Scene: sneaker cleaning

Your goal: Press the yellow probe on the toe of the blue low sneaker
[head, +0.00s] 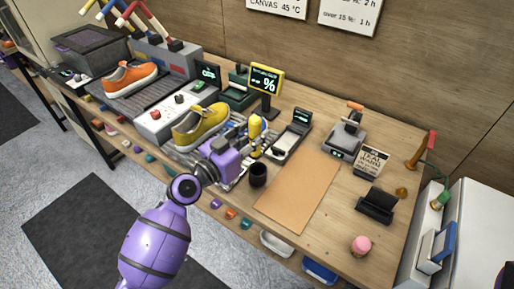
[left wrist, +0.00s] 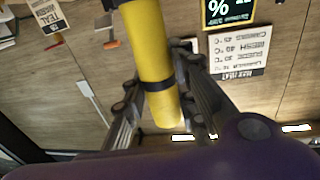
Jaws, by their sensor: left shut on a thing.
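My left gripper (head: 256,146) is shut on the yellow probe (head: 256,127), which stands upright above the table in the head view. In the left wrist view the probe (left wrist: 152,65) is a yellow cylinder with a dark band, held between the two fingers of the gripper (left wrist: 172,90). I cannot make out a blue low sneaker in either view; my purple wrist covers part of the table there. A yellow sneaker (head: 199,126) sits left of the gripper. An orange sneaker (head: 130,78) is farther left. My right gripper is not in view.
A black cup (head: 258,174) stands close below the gripper. A display reading % (head: 266,80) stands behind the probe. A grey device (head: 291,138) and a brown mat (head: 298,190) lie to the right. The mat is clear.

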